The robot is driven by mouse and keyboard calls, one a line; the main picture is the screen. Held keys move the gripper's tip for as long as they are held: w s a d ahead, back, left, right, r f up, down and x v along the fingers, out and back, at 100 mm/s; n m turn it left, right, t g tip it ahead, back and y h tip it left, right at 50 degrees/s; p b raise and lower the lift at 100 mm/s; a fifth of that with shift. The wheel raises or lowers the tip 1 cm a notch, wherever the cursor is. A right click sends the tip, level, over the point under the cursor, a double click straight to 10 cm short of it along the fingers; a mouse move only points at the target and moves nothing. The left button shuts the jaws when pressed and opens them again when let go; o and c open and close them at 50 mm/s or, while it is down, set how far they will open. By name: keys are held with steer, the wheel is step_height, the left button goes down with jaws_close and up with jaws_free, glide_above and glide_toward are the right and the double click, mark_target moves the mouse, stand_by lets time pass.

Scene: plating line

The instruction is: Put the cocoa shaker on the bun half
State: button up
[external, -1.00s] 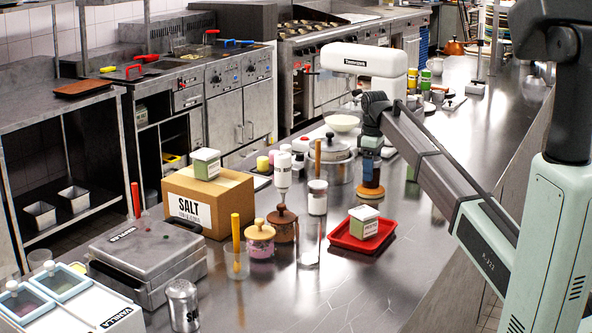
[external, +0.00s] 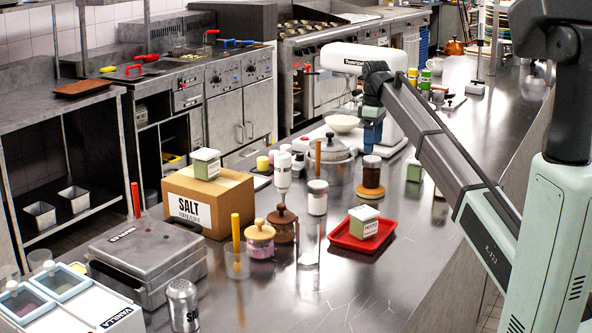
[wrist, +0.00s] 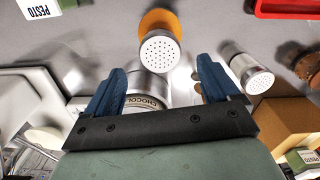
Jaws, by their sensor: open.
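The cocoa shaker (external: 371,176) has a dark brown body and a pale lid. It stands upright on the orange-brown bun half (external: 371,193). In the wrist view its perforated lid (wrist: 160,53) shows with the orange bun half (wrist: 156,20) behind it. My gripper (external: 372,133) is above the shaker, apart from it; in the wrist view its blue fingers (wrist: 162,86) are spread wide. A metal container (wrist: 148,88) with a partly hidden "CHOCOL" label shows beyond the fingers.
A lidded pot (external: 338,170) and a white-filled shaker (external: 317,198) stand to the left. A red tray (external: 346,243) with a pesto tub (external: 364,222) is in front. A white machine (external: 340,57) stands behind. The counter's right front is clear.

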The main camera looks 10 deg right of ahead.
steer(key=shift+r, duration=1.65)
